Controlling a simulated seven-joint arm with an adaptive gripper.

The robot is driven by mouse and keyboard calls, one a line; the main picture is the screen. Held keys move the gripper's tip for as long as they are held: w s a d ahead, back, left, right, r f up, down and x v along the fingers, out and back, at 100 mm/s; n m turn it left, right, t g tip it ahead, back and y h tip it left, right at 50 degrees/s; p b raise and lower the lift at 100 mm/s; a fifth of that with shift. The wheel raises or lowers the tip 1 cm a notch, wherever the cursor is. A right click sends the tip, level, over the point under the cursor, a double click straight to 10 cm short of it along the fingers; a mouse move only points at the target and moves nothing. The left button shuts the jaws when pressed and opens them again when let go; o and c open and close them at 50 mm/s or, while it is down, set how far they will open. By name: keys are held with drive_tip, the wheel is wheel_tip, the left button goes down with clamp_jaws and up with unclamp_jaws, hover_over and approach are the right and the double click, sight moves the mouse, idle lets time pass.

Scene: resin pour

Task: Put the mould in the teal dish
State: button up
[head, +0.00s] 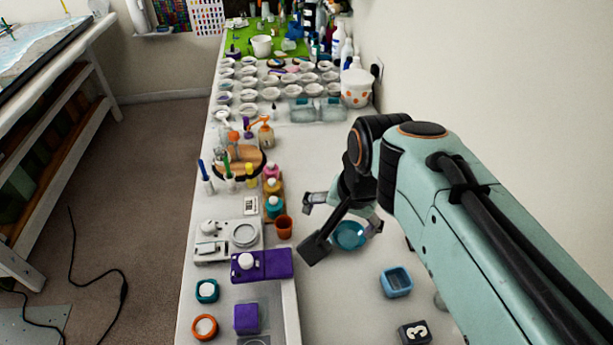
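A light-blue square mould (396,283) with a hollow centre lies on the white table, right of the middle. A round teal-blue dish (350,236) sits on the table beyond it and to its left, partly covered by my gripper. My gripper (342,212) is over the dish, with its two fingers spread apart and nothing visible between them. It is apart from the mould. The exact height of the gripper above the dish cannot be told.
On the left stand a purple box (262,265), an orange cup (284,227), a scale (243,234) and several bottles. Several white cups and clear tubs (303,110) fill the back. The table between is mostly clear.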

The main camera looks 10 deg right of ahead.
drive_tip(key=w+f+m, duration=0.2)
drive_tip(key=w+f, duration=0.3)
drive_tip(key=w, duration=0.3)
drive_tip(key=w+f+m, duration=0.1)
drive_tip(key=w+f, duration=0.4)
drive_tip(key=w, duration=0.3)
drive_tip(key=f+g, duration=0.1)
drive_tip(key=f, duration=0.5)
drive_tip(key=f+g, duration=0.1)
drive_tip(key=f, duration=0.5)
drive_tip(key=s+f+g, duration=0.1)
drive_tip(key=f, duration=0.6)
drive_tip(key=shift+d+f+g+h, duration=0.1)
drive_tip(key=shift+d+g+h, duration=0.2)
drive_tip(key=shift+d+g, duration=0.1)
drive_tip(key=shift+f, duration=0.65)
drive_tip(key=c, duration=1.3)
